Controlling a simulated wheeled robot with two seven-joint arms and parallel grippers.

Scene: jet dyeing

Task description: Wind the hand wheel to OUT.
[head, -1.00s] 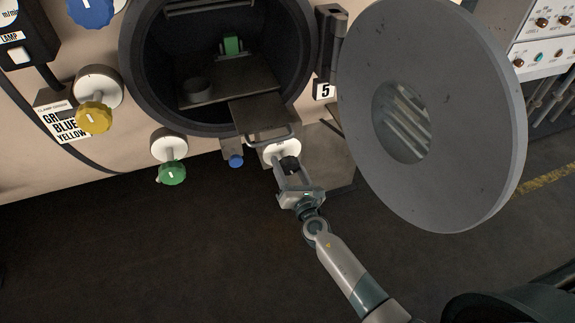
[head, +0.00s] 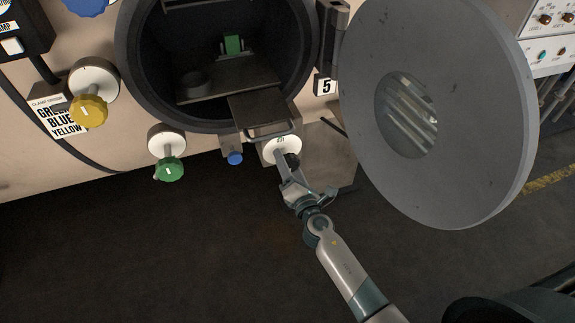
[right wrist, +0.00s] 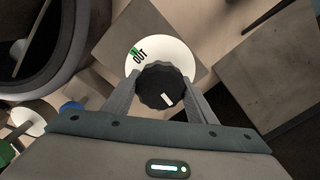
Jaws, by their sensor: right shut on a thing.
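The hand wheel is a black ridged knob (head: 293,161) on a white dial (head: 276,149) below the vessel mouth. In the right wrist view the knob (right wrist: 158,86) carries a white bar on its face. The dial (right wrist: 175,50) there reads OUT beside a green mark at its upper left. The white bar sits on the knob's lower right part, away from the OUT label. My right gripper (head: 287,164) is shut on the knob, one finger on each side. My left gripper is not in view.
A tray (head: 262,112) with a loop handle juts out just above the dial. The big round door (head: 465,110) hangs open at right. Green (head: 169,169), yellow (head: 89,110) and small blue (head: 235,158) knobs are to the left.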

